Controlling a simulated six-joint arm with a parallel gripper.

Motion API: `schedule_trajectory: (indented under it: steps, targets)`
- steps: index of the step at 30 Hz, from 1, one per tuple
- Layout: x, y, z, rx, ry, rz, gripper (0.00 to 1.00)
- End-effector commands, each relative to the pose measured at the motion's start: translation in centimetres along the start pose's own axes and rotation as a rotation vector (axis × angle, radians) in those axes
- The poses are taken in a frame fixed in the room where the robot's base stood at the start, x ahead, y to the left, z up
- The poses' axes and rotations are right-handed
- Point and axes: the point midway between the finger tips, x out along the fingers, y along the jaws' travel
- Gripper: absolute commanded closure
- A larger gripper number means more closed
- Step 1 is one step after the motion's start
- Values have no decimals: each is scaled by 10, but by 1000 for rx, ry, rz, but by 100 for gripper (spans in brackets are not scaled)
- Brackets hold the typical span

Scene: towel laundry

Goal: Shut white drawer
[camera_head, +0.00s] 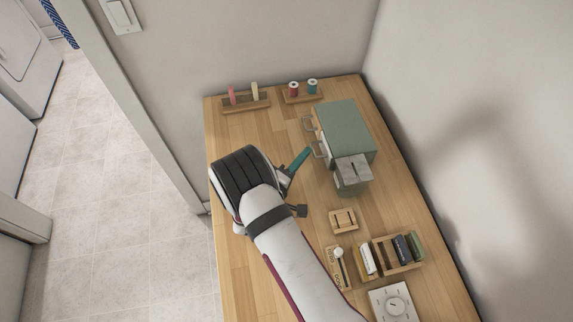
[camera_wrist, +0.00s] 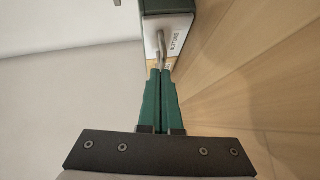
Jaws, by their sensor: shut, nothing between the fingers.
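A green cabinet (camera_head: 345,118) stands on the wooden table, its drawer side facing left. Two metal handles show on that side, an upper one (camera_head: 308,122) and a lower one (camera_head: 319,149). My gripper (camera_head: 308,151) is shut and empty, its teal fingers pointing at the lower handle. In the wrist view, the closed fingertips (camera_wrist: 160,71) are at or very near a metal handle (camera_wrist: 160,45) on a white drawer front (camera_wrist: 175,35) with a dark printed label. I cannot tell whether they touch, or how far the drawer stands out.
A grey box (camera_head: 353,170) stands against the cabinet's near side. Spool racks (camera_head: 246,105) sit at the back. A small wooden holder (camera_head: 343,221), a book rack (camera_head: 398,252) and a white dial timer (camera_head: 392,304) lie nearer. The table left of the handles is mostly clear.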

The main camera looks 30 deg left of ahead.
Motion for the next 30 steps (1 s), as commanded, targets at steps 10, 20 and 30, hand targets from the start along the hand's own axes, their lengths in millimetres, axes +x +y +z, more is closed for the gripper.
schedule_trajectory:
  steps: [10,20,30]
  targets:
    - [-87,-1,-27,-5,24,-5,100]
    - [-124,-1,-25,-5,20,-5,100]
    - [-75,137,137,146,-750,-85,100]
